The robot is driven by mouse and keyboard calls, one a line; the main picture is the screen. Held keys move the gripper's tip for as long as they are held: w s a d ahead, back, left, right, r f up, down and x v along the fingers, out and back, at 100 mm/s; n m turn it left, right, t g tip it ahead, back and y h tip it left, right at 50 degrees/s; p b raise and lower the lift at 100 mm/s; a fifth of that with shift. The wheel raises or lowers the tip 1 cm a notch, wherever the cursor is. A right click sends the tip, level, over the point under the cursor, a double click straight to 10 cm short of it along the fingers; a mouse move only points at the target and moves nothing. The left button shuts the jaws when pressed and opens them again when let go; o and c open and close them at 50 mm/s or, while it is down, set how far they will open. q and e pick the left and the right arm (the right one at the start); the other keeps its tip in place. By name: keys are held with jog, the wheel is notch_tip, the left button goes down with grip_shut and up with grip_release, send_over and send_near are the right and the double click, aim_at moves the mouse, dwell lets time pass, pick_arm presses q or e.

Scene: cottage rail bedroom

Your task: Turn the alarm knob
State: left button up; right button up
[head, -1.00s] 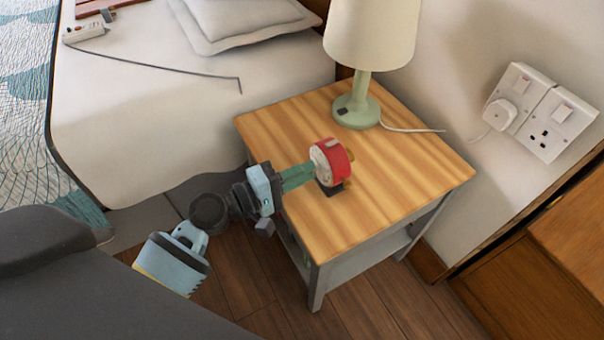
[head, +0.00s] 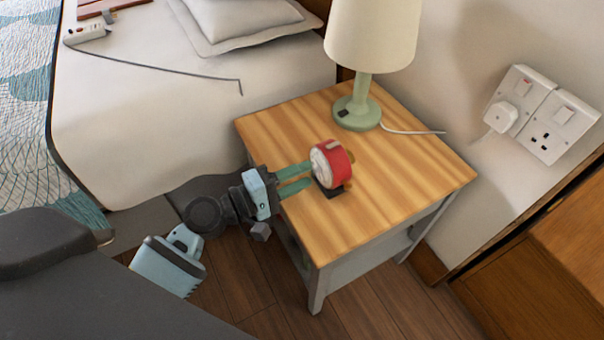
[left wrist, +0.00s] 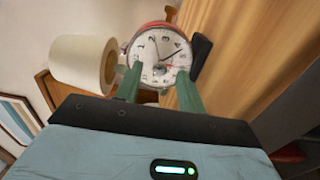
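A red alarm clock (head: 336,165) with a pale face stands on a dark base on the wooden nightstand (head: 400,185). Its white face (left wrist: 160,52) with dark numerals and hands shows in the left wrist view. A small round detail (left wrist: 159,70) low on the face may be the alarm knob; I cannot tell. My left gripper (head: 309,173) has two green fingers spread apart, pointing at the face. In the left wrist view its fingertips (left wrist: 159,72) are on either side of the face's lower part, with nothing seen between them. Contact is unclear. My right gripper is not in view.
A green lamp (head: 358,112) with a cream shade stands behind the clock, its white cable running to the right. A bed (head: 180,110) with pillows is on the left. Wall sockets (head: 545,120) are at the right. The nightstand's right side is clear.

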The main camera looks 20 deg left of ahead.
pick_arm(q)
jog(key=v, duration=0.7)
jog(key=shift+b, duration=0.35)
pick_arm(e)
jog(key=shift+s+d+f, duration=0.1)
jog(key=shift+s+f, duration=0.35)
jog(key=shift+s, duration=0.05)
